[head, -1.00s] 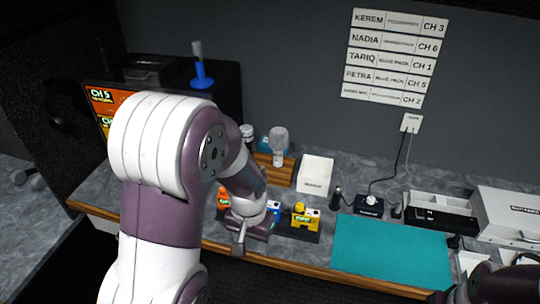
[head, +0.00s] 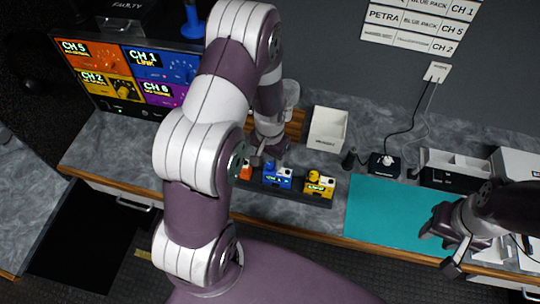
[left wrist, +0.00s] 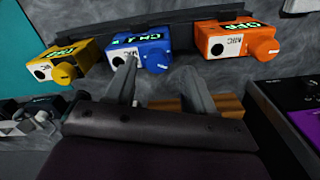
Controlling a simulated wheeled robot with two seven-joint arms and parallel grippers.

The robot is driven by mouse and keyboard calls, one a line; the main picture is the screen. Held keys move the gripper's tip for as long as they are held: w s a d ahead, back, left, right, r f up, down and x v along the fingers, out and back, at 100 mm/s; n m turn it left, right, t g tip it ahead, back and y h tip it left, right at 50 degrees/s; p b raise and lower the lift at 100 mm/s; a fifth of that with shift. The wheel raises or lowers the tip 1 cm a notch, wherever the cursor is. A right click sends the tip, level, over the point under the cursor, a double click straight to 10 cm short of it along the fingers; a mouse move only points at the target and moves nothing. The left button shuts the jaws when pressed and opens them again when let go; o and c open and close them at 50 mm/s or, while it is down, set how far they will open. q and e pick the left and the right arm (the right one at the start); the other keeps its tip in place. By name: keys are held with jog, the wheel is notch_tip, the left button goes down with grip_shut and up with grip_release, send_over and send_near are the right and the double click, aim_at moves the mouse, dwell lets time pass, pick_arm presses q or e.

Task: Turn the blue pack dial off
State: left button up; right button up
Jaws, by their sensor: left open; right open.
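The blue pack (head: 277,176) sits in a dark rack between the orange pack (head: 246,170) and the yellow pack (head: 319,185). In the left wrist view the blue pack (left wrist: 125,48) shows its round blue dial (left wrist: 155,60) and a lit green display that seems to read CH 1. My left gripper (left wrist: 160,68) is open and empty, its fingertips to either side of the dial in that view; I cannot tell whether they touch it. In the head view my left gripper (head: 264,158) is just behind the blue pack. My right gripper (head: 440,252) is open over the teal mat's right end.
A monitor (head: 125,75) at left shows coloured channel panels, with the blue one reading CH 1 LINK. The orange pack's display reads OFF. A white box (head: 328,129) and black charger (head: 384,166) stand behind. The teal mat (head: 385,212) is mostly clear.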

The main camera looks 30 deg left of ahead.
pick_arm(q)
jog(key=shift+f, duration=0.5)
jog(key=shift+s+d+f, duration=0.1)
jog(key=shift+s+d, duration=0.25)
jog(key=shift+s, duration=0.15)
jog(key=shift+w+a+f, duration=0.1)
jog(key=shift+w+a, duration=0.05)
jog(key=shift+w, duration=0.05)
jog(key=c, duration=0.4)
jog(key=shift+w, duration=0.1)
jog(key=c, duration=0.5)
grip_shut()
pick_arm(e)
jog(key=shift+s+d+r, duration=0.25)
jog(key=shift+s, duration=0.1)
